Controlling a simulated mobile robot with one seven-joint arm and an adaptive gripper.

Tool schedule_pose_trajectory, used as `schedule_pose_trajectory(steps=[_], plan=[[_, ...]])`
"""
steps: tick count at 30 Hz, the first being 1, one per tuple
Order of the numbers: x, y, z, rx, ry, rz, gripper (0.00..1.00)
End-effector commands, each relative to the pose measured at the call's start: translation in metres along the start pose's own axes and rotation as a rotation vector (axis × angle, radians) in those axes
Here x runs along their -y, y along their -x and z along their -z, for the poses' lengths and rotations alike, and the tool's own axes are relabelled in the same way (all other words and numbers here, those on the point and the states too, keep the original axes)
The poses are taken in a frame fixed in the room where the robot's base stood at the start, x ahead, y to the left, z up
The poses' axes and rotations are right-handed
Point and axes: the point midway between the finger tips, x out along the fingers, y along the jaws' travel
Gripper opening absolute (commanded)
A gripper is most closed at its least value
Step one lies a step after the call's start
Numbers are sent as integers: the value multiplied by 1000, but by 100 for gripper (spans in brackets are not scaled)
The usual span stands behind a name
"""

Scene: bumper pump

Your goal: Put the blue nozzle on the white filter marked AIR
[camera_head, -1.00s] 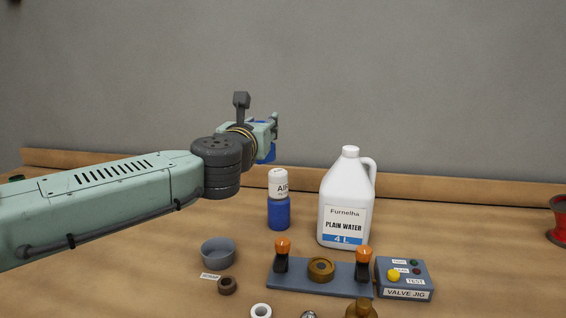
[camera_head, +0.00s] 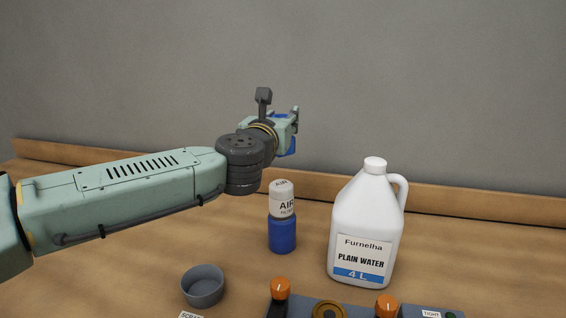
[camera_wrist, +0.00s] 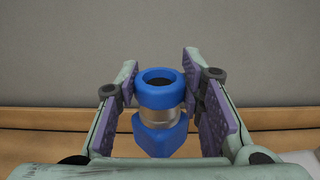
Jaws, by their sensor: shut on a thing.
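My gripper (camera_head: 290,124) is shut on the blue nozzle (camera_wrist: 158,99), which has a blue ring on top, a silvery band and a wider blue lower part. The white filter marked AIR (camera_head: 282,204) sits upright on a blue cylinder (camera_head: 282,236) on the bench. My gripper appears above it in the head view, apart from it; the depth gap is hard to tell.
A white plain water jug (camera_head: 366,225) stands right of the filter. A grey bowl (camera_head: 203,287) is at front left. A jig with orange knobs (camera_head: 281,288) lies in front, cut off by the picture's edge. A wall rises behind the wooden bench (camera_head: 130,262).

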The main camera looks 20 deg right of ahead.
Motion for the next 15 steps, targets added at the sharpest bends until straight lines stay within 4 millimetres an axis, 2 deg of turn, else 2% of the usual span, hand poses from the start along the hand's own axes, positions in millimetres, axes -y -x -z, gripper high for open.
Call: schedule_pose_trajectory(steps=[3,8,15], plan=[[1,0,20,0,4,3,0],[0,0,35,0,1,1,0],[1,0,68,0,2,1,0]])
